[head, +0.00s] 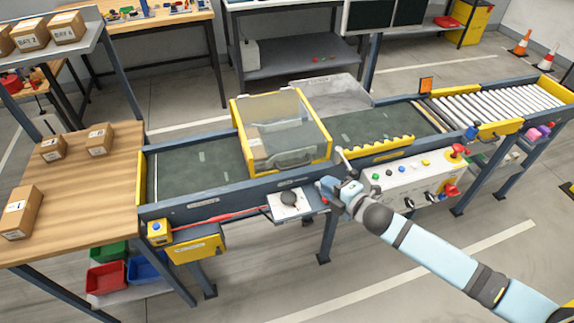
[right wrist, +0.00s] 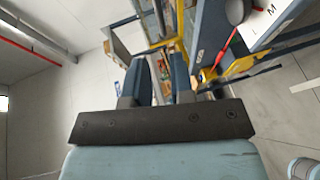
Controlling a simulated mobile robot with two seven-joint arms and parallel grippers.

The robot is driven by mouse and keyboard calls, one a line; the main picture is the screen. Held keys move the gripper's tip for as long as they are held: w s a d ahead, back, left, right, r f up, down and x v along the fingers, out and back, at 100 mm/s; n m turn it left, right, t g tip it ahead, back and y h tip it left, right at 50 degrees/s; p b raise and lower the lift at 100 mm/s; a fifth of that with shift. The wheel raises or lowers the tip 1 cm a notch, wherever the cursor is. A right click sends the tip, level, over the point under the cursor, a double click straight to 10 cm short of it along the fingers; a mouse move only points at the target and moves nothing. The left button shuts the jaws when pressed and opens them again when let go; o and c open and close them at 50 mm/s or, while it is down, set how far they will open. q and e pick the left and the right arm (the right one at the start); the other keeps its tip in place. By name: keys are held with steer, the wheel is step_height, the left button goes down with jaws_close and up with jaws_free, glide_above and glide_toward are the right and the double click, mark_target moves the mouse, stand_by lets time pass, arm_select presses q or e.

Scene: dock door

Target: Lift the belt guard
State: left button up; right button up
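The belt guard (head: 322,140) is a yellow frame with a clear, tinted panel, standing over the conveyor belt in the head view. It appears down over the belt. A grey bar handle (head: 292,160) is on its front face. A brownish thing shows dimly through the panel. My right gripper (head: 332,190) is in front of the conveyor, to the right of and nearer than the handle, apart from the guard. In the right wrist view its two fingers (right wrist: 159,85) stand apart with nothing between them. My left gripper is not in view.
A plate with a dark knob (head: 289,199) sticks out from the conveyor's front near my right gripper. A control box (head: 400,180) with buttons and a red stop knob is to the right. A wooden table (head: 75,200) with cartons stands left. Open floor lies in front.

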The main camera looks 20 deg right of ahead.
mark_target(296, 166)
steer(key=p+x, duration=0.1)
steer(key=x, duration=1.2)
steer(key=shift+w, duration=0.15)
steer(key=shift+c, duration=0.4)
jaws_close()
